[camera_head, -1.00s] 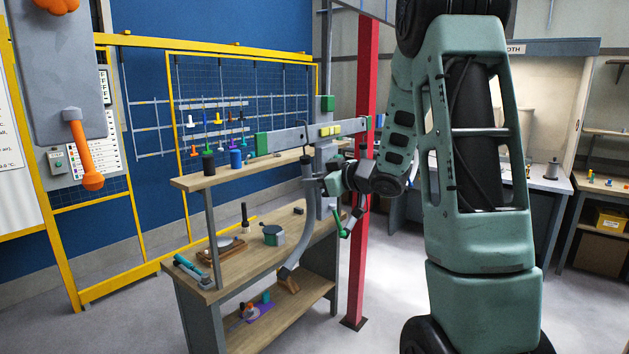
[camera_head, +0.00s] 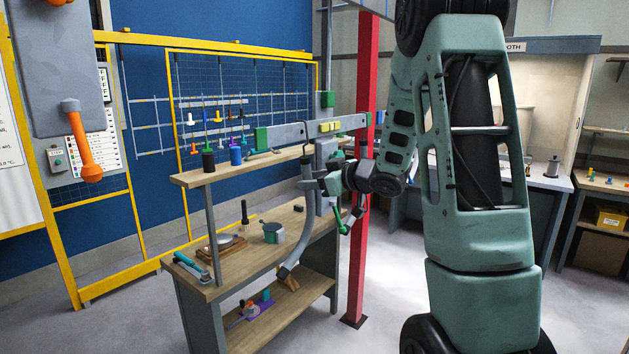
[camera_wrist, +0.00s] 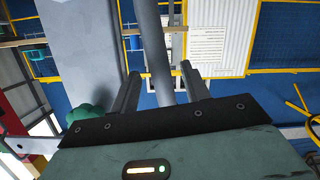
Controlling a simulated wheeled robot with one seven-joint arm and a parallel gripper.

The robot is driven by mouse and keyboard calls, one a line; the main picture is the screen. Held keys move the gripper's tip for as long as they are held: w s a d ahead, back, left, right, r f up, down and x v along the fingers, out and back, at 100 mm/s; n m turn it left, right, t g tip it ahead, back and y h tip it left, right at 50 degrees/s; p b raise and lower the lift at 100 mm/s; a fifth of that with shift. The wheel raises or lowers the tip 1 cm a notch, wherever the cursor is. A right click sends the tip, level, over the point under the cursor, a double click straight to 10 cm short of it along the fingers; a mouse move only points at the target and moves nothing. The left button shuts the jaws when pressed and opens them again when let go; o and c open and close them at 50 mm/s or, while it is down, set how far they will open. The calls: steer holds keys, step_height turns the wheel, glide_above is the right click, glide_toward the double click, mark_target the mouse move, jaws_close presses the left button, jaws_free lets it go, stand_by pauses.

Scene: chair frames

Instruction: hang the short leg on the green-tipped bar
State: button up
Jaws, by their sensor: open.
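The green-tipped bar (camera_head: 285,134) is a grey beam with a green left end, level above the bench. A grey curved tube, which looks like the leg (camera_head: 300,232), hangs upright below the bar, its lower end bending left. A thin hook-like piece shows at its top by the bar; whether it bears the leg is too small to tell. My gripper (camera_head: 316,185) is at the leg's upper part. In the wrist view the leg (camera_wrist: 152,45) runs between the two open fingers of my gripper (camera_wrist: 162,85), with gaps at the sides.
The wooden bench (camera_head: 225,285) has a raised shelf (camera_head: 190,180) with dark and blue cylinders. A round green-grey pot (camera_head: 273,232) stands on the bench below the bar. A red post (camera_head: 361,230) rises close to the right of my gripper.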

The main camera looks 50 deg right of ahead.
stand_by(0.4)
steer(key=p+v, duration=0.2)
steer(key=v, duration=0.6)
stand_by(1.4)
